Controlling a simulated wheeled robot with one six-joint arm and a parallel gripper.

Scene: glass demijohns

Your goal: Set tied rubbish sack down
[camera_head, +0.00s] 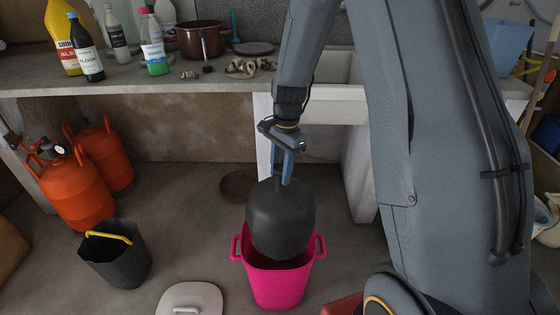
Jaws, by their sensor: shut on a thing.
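A dark grey tied rubbish sack (280,222) hangs upright from my gripper (284,172), which is shut on its narrow tied top. The sack's lower part is in front of or inside the mouth of a bright pink two-handled tub (276,286) on the floor. I cannot tell whether the sack touches the tub's inside.
A dark bucket (116,262) with a yellow handle and orange gas cylinders (72,190) stand at left. A pale lid (190,299) lies at the front. A counter (140,82) holds bottles and a brown pot (200,40).

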